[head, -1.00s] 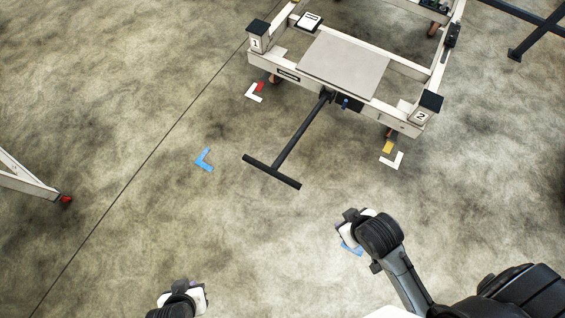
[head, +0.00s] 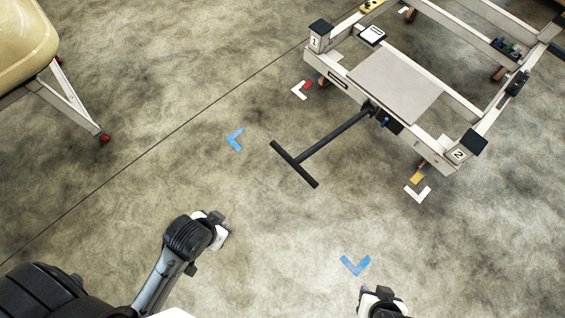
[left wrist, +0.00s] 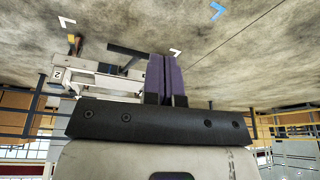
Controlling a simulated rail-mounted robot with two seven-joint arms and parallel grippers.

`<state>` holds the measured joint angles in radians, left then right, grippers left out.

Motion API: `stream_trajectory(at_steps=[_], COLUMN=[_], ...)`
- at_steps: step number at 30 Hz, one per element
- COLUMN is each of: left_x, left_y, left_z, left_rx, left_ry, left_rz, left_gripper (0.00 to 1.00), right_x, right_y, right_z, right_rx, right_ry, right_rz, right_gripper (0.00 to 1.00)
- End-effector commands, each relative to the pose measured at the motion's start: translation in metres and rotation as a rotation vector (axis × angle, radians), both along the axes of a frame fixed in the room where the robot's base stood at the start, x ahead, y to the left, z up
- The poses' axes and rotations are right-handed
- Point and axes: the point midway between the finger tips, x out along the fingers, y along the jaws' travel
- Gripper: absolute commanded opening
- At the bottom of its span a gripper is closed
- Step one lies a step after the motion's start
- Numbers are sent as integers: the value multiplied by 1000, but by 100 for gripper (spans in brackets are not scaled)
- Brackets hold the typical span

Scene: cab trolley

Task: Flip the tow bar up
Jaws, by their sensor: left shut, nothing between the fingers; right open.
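The tow bar (head: 333,140) is a dark T-shaped bar, hinged at the near edge of the white trolley (head: 430,140). It reaches out low over the floor, with its crosspiece (head: 294,164) at the free end. Its dark shape also shows in the left wrist view (left wrist: 130,52), partly behind my fingers. My left gripper (head: 218,226) is left of and nearer than the crosspiece, apart from it. Its purple fingers (left wrist: 160,76) are shut together with nothing between them. My right gripper (head: 378,294) is at the bottom edge, clear of the bar; its fingers are mostly hidden.
Blue corner marks (head: 236,139) and (head: 355,264) lie on the floor around the bar. White corner marks (head: 417,192) lie by the trolley's near corners. A white frame with a red foot (head: 104,138) stands at the left. The floor around the bar is clear.

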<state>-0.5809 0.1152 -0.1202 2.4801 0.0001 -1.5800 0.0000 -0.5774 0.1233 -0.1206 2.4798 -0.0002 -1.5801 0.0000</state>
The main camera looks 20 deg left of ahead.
Motion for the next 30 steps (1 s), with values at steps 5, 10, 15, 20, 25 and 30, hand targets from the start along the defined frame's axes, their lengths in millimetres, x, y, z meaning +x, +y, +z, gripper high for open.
stream_trajectory(at_steps=[5, 10, 15, 20, 25, 30], left_x=[15, 69, 139, 190, 224, 238], left_y=[6, 26, 54, 69, 68, 54], left_z=[-21, -81, -150, -203, -253, -296], left_rx=[43, 232, 618, 1071, 1594, 2073], left_ry=[-52, -247, -484, -637, -727, -764], left_rz=[-55, -269, -614, -948, -1261, -1461], left_gripper=[0, 0, 0, 0, 0, 0], right_x=[0, 0, -1, -1, -1, -1], right_y=[-2, -1, 0, 1, 2, 2], right_z=[-13, -53, -106, -153, -200, -237], right_rx=[-5, -4, 0, 4, 8, 8], right_ry=[-2, -2, 2, 4, 4, 4], right_rz=[3, 2, -1, -4, -6, -6], right_gripper=[43, 43, 43, 43, 43, 43])
